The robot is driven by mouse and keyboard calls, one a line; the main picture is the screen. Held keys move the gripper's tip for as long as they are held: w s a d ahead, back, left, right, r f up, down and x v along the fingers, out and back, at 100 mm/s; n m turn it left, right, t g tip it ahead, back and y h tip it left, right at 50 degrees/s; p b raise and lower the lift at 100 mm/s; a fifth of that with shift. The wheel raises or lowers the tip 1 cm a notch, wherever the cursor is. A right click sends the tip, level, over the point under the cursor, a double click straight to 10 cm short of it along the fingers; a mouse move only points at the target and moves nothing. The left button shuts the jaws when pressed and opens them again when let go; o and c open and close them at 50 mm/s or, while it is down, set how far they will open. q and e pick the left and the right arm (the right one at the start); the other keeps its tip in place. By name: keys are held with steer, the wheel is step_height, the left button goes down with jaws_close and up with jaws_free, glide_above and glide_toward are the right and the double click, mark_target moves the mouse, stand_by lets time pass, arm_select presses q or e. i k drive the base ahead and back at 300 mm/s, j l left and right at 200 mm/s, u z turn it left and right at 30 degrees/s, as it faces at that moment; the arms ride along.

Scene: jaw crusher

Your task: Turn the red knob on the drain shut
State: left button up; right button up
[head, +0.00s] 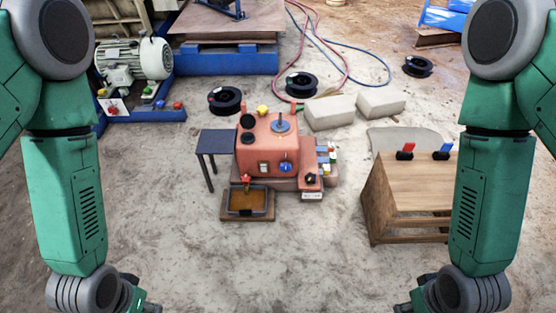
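The small red knob (246,178) sits on the drain at the front left of the orange-red machine (268,145), just above a shallow tray (262,214) of brown liquid. The knob is too small to tell its turn angle. Only a little of my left gripper (140,300) shows at the bottom edge, low and left of the tray. Only a little of my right gripper (412,300) shows at the bottom edge, low and right of the machine. Both are well apart from the knob, and their fingertips are mostly cut off by the frame.
A small dark table (216,141) stands left of the machine. A wooden crate table (415,185) with red and blue clamps stands right. Concrete blocks (330,112), cable spools (225,100) and a motor (135,62) lie behind. The ground in front of the tray is clear.

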mark_target(245, 179)
steer(key=i+l+u, duration=0.1)
steer(key=i+l, duration=0.6)
steer(key=i, duration=0.3)
steer(key=i+l, duration=0.15)
steer(key=i, duration=0.35)
